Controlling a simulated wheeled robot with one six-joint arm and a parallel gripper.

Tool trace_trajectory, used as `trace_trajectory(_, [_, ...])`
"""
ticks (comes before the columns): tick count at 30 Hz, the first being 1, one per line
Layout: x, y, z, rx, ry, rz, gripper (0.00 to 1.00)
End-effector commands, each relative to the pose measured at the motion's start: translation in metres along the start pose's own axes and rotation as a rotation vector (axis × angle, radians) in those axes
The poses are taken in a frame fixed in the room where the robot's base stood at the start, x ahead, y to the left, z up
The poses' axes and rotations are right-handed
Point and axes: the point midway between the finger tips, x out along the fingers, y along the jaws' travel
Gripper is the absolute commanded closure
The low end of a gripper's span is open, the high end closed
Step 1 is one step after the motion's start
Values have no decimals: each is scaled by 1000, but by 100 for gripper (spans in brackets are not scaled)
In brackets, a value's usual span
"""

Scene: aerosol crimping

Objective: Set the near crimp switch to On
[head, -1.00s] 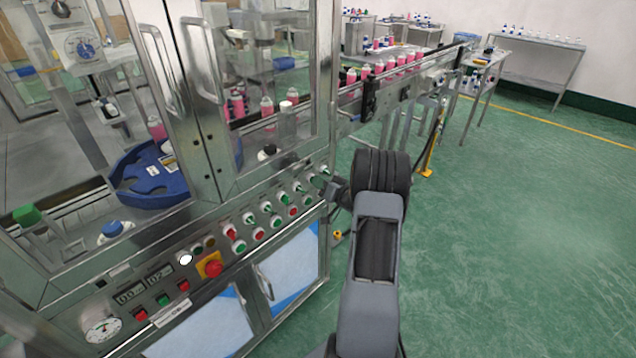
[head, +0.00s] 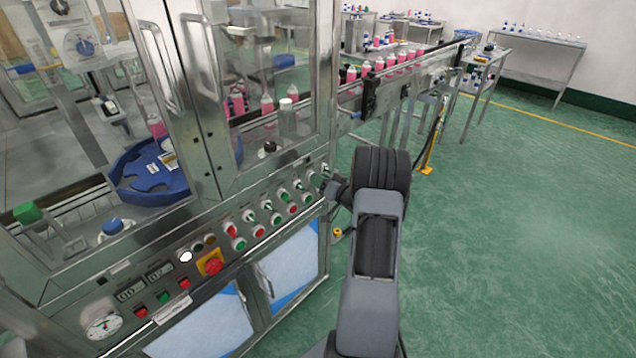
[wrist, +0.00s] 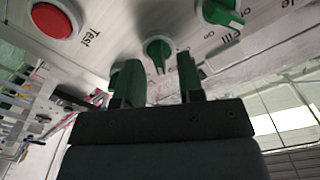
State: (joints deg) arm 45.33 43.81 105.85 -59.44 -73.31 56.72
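The machine's front panel (head: 222,247) carries a row of switches and buttons in the head view. My gripper (head: 327,186) is at the right end of this row, close to the panel; its fingers are small there. In the wrist view my gripper (wrist: 159,75) is open, with two green fingers apart. A green switch knob (wrist: 157,49) shows between and just beyond the fingertips; contact is not visible. A second green knob (wrist: 221,13) is to the upper right, with Off and On marks near it. I cannot read which knob is the near crimp switch.
A red button (wrist: 54,20) marked Test is left of the fingers in the wrist view. A red emergency stop (head: 213,266) on a yellow plate is lower on the panel. The conveyor (head: 400,80) extends behind my arm. Green floor on the right is clear.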

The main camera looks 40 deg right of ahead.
Motion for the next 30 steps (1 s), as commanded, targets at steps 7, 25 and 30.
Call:
trace_trajectory(7, [-34, 1, -1, 1, 3, 4, 65])
trace_trajectory(25, [-132, 0, 0, 1, 0, 3, 65])
trace_trajectory(30, [-139, 0, 1, 1, -1, 1, 65])
